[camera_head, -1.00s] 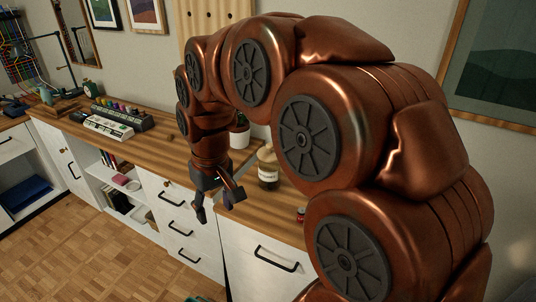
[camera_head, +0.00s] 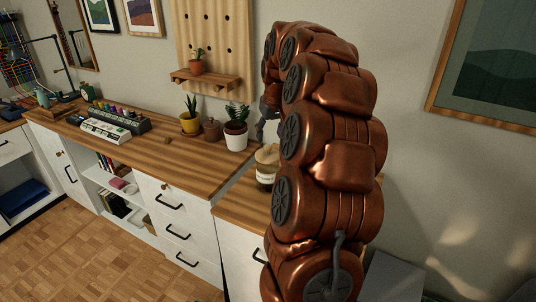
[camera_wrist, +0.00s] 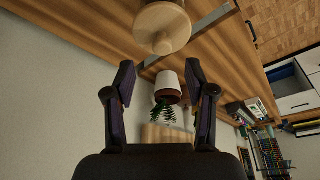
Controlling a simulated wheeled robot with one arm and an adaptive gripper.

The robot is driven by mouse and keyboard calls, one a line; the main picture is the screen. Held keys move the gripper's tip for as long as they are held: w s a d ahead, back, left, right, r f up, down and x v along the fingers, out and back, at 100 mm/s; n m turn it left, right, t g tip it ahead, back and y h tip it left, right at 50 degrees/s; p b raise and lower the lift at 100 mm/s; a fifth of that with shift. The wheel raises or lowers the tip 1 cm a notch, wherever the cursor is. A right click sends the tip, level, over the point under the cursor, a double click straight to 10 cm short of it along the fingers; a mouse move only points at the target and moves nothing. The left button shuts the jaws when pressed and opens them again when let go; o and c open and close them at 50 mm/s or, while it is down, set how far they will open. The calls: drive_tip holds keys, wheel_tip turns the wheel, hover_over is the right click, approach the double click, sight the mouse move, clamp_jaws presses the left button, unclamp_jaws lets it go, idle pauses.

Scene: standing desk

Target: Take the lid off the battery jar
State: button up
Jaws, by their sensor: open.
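The battery jar (camera_head: 265,178) is a clear labelled jar standing on the lower wooden top, just left of my arm in the head view. Its pale wooden lid (camera_head: 267,154) is on it. In the wrist view the round lid with its knob (camera_wrist: 162,28) shows at the top, beyond the fingertips and not between them. My gripper (camera_wrist: 160,72) is open and empty, with its two dark fingers apart. In the head view my gripper (camera_head: 264,119) is above and behind the jar, partly hidden by my arm.
A white-potted plant (camera_head: 236,135) stands near the jar; its pot (camera_wrist: 171,86) shows beyond my fingers. A pegboard shelf (camera_head: 206,83) is on the wall. The left desktop's front (camera_head: 185,162) is clear.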

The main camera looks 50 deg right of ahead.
sight(268, 146)
drive_tip(key=shift+p+x, duration=1)
drive_tip(key=shift+x, duration=2.1)
drive_tip(key=shift+a, duration=0.15)
drive_tip(key=shift+c, duration=0.2)
clamp_jaws()
